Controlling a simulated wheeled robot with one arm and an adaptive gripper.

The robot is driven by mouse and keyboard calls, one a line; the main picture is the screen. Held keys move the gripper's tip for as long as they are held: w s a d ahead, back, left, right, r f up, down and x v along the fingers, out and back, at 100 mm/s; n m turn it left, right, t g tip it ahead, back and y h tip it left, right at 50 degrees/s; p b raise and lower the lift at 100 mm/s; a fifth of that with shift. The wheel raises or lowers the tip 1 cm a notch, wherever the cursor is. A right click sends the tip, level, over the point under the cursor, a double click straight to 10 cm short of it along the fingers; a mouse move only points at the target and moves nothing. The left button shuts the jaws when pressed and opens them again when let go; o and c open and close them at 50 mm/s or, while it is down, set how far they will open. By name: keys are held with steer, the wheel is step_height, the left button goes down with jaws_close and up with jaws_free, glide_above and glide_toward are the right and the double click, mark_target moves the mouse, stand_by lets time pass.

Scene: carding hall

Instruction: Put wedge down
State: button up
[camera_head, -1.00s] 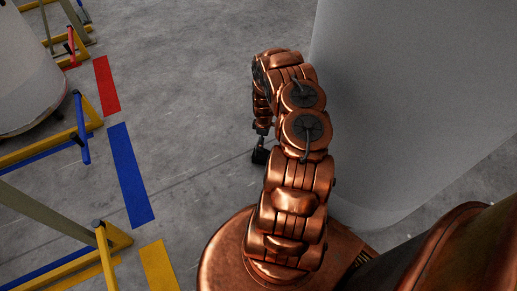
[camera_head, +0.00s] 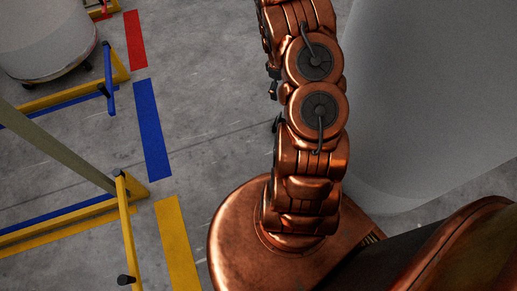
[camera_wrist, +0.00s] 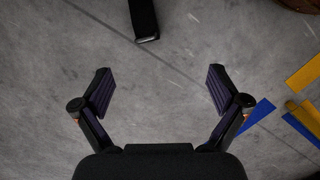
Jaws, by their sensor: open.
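A dark, block-like object (camera_wrist: 144,20), which looks like the wedge, lies on the grey floor at the top of the wrist view. Its upper end is cut off by the picture edge, so its full shape is hidden. My gripper (camera_wrist: 160,85) is open, its two fingers wide apart with only bare floor showing between them. The object lies beyond the fingertips and is not touched by them in the picture. In the head view my arm covers most of the gripper, and the wedge cannot be made out clearly.
A large pale grey cylinder (camera_head: 430,100) stands close on my arm's right. Yellow-and-blue frames (camera_head: 127,225) stand at left beside red, blue (camera_head: 152,130) and yellow (camera_head: 178,245) floor stripes. A pale can (camera_head: 45,45) stands at upper left. Floor between stripes and arm is clear.

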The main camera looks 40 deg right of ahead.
steer(key=s+a+r+m, duration=0.1)
steer(key=s+a+r, duration=0.3)
steer(key=a+r, duration=0.55)
steer(key=s+a+r+m, duration=0.2)
steer(key=s+a+r, duration=0.2)
steer(key=a+r, duration=0.6)
steer(key=s+a+r, duration=0.3)
steer(key=s+a, duration=0.1)
steer(key=s, duration=0.2)
steer(key=s+a+r+g, duration=0.1)
steer(key=s+a+r, duration=0.2)
steer(key=s+a, duration=0.2)
steer(key=s+a+r+g+y, duration=0.1)
steer(key=s+a+r, duration=0.3)
steer(key=s, duration=0.4)
steer(key=shift+s+a, duration=0.3)
steer(key=shift+r, duration=0.2)
